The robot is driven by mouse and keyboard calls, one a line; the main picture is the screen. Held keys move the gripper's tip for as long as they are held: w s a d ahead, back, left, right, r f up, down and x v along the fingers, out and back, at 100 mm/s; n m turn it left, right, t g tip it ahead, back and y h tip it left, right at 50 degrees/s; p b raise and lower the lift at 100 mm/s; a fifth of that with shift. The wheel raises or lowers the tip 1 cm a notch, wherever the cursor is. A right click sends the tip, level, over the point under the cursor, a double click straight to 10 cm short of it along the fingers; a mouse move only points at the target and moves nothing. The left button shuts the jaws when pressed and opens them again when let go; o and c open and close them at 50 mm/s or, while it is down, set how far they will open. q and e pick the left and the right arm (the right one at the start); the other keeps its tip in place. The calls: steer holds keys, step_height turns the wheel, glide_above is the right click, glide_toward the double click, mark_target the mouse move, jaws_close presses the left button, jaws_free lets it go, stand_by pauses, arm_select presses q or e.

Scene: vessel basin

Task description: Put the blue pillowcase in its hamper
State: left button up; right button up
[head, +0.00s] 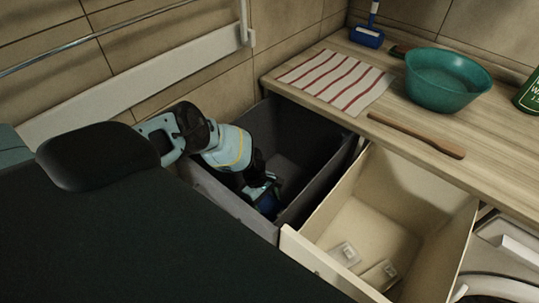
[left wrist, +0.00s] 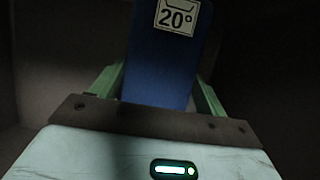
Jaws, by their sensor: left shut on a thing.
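My left gripper (head: 265,186) reaches down into the dark grey hamper (head: 232,209) and is shut on the blue pillowcase (head: 268,203). Only a small blue part of the pillowcase shows in the head view, low between the hamper's walls. In the left wrist view the pillowcase (left wrist: 160,65) is a flat blue shape with a white "20°" care label, between the green fingers of my left gripper (left wrist: 160,90). Whether it touches the hamper floor is hidden. My right gripper is not in view.
A cream hamper (head: 317,214) stands beside the grey one, with pale labelled items (head: 345,253) at its bottom. The wooden counter (head: 400,112) behind holds a striped towel (head: 334,80), a teal basin (head: 448,82), and a wooden paddle (head: 417,134). A towel rail (head: 100,32) runs along the wall.

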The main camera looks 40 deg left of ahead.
mark_target(268, 209)
arm_select(q)
steer(key=shift+w, duration=0.1)
step_height(268, 209, down, 4)
steer(key=shift+r+b, duration=0.1)
steer(key=shift+b, duration=0.7)
steer(key=shift+r, duration=0.15)
steer(key=shift+f, duration=0.35)
steer(key=shift+f+b, duration=0.3)
steer(key=o, duration=1.2)
steer(key=shift+o, duration=0.2)
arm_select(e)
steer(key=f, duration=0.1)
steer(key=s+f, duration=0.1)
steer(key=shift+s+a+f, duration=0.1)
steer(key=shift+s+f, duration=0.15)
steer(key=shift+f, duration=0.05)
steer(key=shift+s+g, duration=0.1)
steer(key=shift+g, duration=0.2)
